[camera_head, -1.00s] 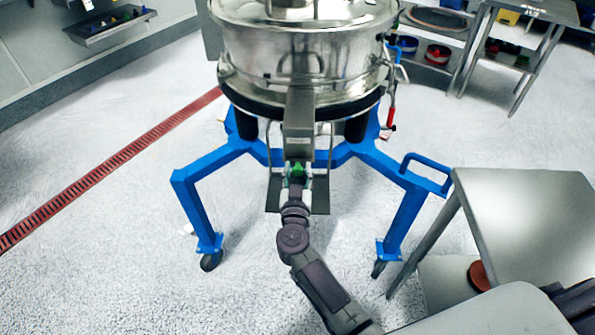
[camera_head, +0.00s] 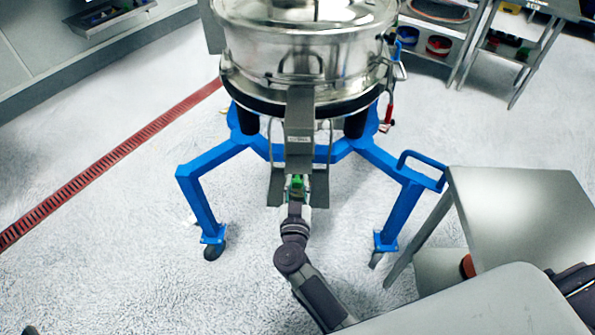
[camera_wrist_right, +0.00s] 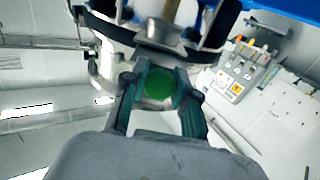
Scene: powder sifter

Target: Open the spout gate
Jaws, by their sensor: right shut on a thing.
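The steel sifter (camera_head: 300,50) stands on a blue frame. Its grey spout (camera_head: 299,128) comes down the front side. At the spout's lower end is a green knob (camera_head: 297,181), taken as the gate's handle; it shows as a green disc in the right wrist view (camera_wrist_right: 158,84). My right gripper (camera_head: 296,190) is shut on the green knob, with a finger on each side of it in the wrist view. The gate plate itself is hard to make out behind the gripper. My left gripper is not in view.
A steel table (camera_head: 525,215) stands at the right, close to the blue frame (camera_head: 206,205). Shelves (camera_head: 440,45) with coloured items are at the back right. A red floor drain (camera_head: 110,165) runs along the left. The floor at the left is clear.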

